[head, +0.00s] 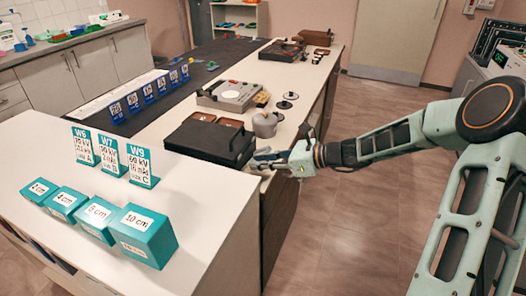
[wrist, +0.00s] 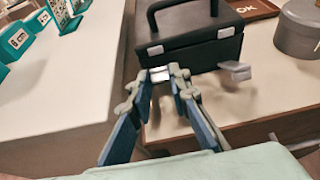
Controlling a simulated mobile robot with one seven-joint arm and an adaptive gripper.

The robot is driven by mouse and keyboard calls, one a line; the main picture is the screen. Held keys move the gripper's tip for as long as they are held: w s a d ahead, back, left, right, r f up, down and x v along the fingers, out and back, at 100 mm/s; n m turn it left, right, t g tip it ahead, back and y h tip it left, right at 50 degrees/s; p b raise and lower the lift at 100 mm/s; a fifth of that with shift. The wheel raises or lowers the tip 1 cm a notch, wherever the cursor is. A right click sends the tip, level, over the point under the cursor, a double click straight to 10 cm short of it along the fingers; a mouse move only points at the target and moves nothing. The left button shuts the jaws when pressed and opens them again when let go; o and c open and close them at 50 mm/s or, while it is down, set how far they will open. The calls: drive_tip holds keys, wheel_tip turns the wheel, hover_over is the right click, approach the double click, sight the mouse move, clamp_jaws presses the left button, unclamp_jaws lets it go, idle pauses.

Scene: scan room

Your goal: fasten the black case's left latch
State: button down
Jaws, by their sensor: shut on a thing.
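The black case (head: 212,138) stands on the white counter with its lid down. In the wrist view the case (wrist: 195,52) shows its handle on top and two pale catch plates on its front edge. My gripper (head: 262,158) is at the case's front. In the wrist view its fingertips (wrist: 164,76) are closed around a pale metal flap, the left latch (wrist: 160,74), just below the left catch plate (wrist: 155,50). The fingers hide part of the latch. The right latch (wrist: 237,70) sticks outward, away from the right catch plate (wrist: 226,33).
A grey round container (head: 265,125) stands close to the case's right, with a brown board marked OK (wrist: 255,8) behind. Teal blocks (head: 142,235) and sign cards (head: 141,167) stand left of the case. The counter's front edge runs below my gripper; the floor (head: 340,230) is open.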

drive_tip(key=shift+w+a+r+g+h+p, duration=0.2)
drive_tip(key=shift+a+r+h+p, duration=0.4)
drive_tip(key=shift+p, duration=1.35)
drive_tip(key=shift+w+a+r+g+h+p, duration=0.1)
drive_tip(key=shift+a+r+g+h+p, duration=0.2)
drive_tip(key=shift+h+p, duration=1.1)
drive_tip(key=shift+w+a+r+g+h+p, duration=0.15)
drive_tip(key=shift+a+r+g+p, duration=0.3)
drive_tip(key=shift+p, duration=2.1)
drive_tip(key=p, duration=0.1)
drive_tip(key=h+p, duration=0.1)
drive_tip(key=p, duration=0.1)
drive_tip(key=shift+w+a+r, duration=0.15)
drive_tip(key=shift+a, duration=0.1)
drive_tip(key=shift+a+h+p, duration=0.2)
drive_tip(key=shift+h+p, duration=0.15)
drive_tip(key=shift+p, duration=0.75)
drive_tip(key=shift+w+f, duration=0.1)
drive_tip(key=shift+f, duration=0.1)
drive_tip(key=c, duration=1.8)
unclamp_jaws()
drive_tip(key=v, duration=1.2)
drive_tip(key=shift+w, duration=0.15)
